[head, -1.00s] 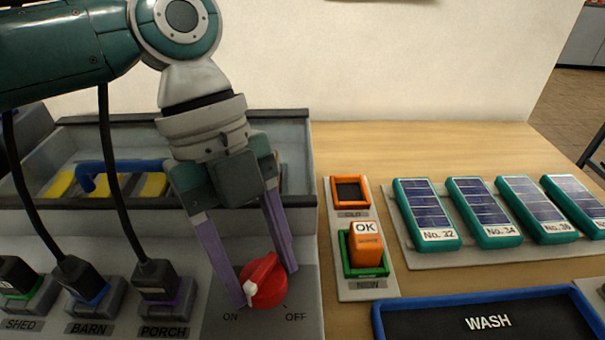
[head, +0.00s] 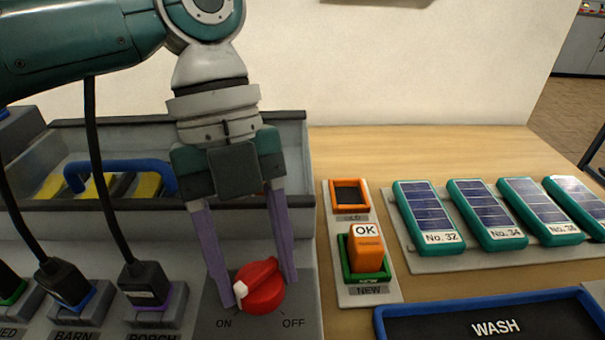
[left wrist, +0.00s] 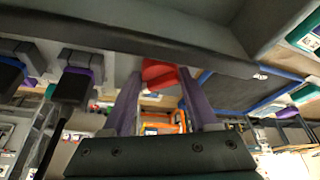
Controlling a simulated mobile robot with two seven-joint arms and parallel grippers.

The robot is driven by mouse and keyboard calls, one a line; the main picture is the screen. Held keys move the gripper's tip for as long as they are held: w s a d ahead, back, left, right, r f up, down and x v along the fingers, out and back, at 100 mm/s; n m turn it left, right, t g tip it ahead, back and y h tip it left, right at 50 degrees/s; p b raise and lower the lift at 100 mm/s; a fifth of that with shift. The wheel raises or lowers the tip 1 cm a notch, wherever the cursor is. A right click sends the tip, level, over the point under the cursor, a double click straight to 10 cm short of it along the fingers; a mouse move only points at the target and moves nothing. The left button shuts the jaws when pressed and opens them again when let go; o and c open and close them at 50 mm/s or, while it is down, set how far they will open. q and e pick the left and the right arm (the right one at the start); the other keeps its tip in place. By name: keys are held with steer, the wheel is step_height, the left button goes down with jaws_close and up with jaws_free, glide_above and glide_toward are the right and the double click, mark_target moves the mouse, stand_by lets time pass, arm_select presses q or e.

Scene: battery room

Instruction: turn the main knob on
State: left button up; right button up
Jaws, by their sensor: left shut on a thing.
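The main knob (head: 262,287) is red with a white pointer, on a grey panel marked ON at the left and OFF at the right. Its pointer is at the left and points toward the ON side. My left gripper (head: 258,292) reaches down from above and is shut on the knob, one purple finger on each side. The left wrist view also shows the red knob (left wrist: 160,73) between the finger ends. My right gripper is in neither view.
Black plugs with cables sit left of the knob, the nearest at PORCH (head: 145,284). An orange block marked OK (head: 366,250) stands in the green NEW slot. Teal solar panels (head: 428,212) and a blue-edged WASH tray (head: 480,300) lie at the right.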

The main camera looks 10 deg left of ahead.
arm_select(q)
steer(key=o, duration=1.3)
steer(key=shift+o, duration=0.2)
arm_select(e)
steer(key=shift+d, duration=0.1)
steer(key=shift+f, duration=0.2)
arm_select(q)
steer(key=v, duration=1)
